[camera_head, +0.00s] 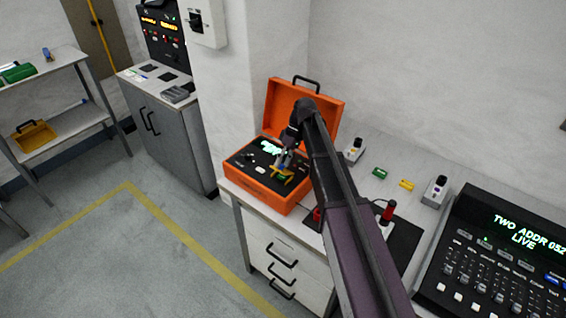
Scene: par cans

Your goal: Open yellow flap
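An orange case (262,195) stands on the white bench with its lid (335,113) raised. Its black inner panel (243,160) carries a lit green display (270,147). A small yellow piece, which looks like the yellow flap (282,173), shows at the right part of the panel. My gripper (283,163) points down into the case, right at the yellow piece. Whether it touches the flap, and whether its fingers are open or shut, is too small to tell.
Right of my arm on the bench are a green block (379,173), a yellow block (407,185), two small grey devices (353,150) (436,192) and a red-handled item (388,211). A black console (495,255) stands at the right. Floor at left is clear.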

